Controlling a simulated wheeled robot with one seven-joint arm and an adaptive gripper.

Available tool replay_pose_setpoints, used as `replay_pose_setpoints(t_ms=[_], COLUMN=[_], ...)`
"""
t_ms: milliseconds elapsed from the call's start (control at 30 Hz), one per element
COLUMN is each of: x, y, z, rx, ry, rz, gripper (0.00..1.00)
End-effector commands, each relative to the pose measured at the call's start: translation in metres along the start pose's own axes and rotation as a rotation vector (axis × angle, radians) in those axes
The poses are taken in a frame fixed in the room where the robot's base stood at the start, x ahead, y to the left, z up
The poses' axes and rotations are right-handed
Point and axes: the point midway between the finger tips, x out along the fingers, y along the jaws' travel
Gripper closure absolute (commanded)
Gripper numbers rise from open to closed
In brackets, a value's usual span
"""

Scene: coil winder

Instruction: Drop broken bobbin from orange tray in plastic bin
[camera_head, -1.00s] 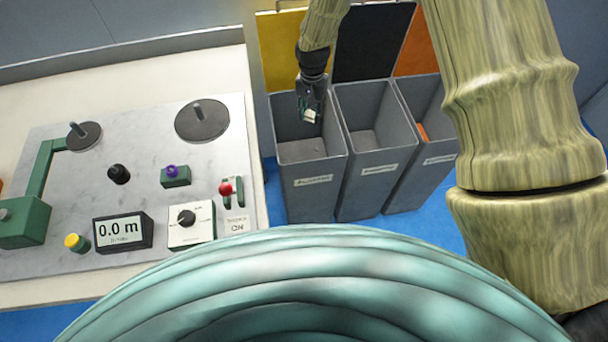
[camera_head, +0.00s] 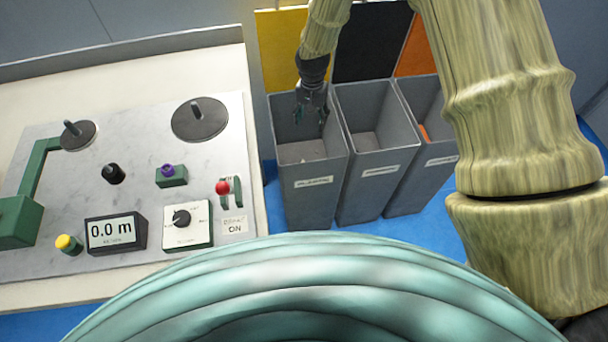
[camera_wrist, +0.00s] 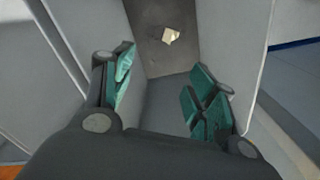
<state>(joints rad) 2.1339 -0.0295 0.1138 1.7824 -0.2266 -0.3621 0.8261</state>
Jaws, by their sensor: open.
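My gripper (camera_head: 311,115) is over the mouth of the leftmost grey bin (camera_head: 313,182), the one in front of the yellow panel. Its teal-padded fingers (camera_wrist: 158,95) are spread open with nothing between them. In the wrist view a small cream-coloured piece (camera_wrist: 171,36), which looks like the broken bobbin, is inside the bin, below and beyond the fingertips. I cannot tell its exact shape. The label on the bin front is too blurred to read. The orange tray cannot be made out.
Two more grey bins stand to the right, a middle one (camera_head: 368,152) before a black panel and a right one (camera_head: 428,150) before an orange panel. A winder bench (camera_head: 130,190) with knobs and a "0.0 m" display is on the left.

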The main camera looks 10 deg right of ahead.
Motion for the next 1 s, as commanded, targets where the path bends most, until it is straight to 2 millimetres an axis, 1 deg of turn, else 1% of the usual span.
replay_pose_setpoints(t_ms=[133,267,367,700,833,1000], x=[-0.003,-0.013,-0.027,-0.084,-0.101,-0.115], y=[0.000,0.000,-0.001,-0.001,0.000,0.000], z=[0.000,-0.001,-0.001,-0.001,-0.001,0.000], rx=[0.000,0.000,0.000,0.000,0.000,0.001], ry=[0.001,0.002,0.002,0.002,0.001,0.001], rz=[0.000,-0.001,-0.001,-0.001,-0.001,-0.001], gripper=[0.43,0.43,0.43,0.43,0.43,0.43])
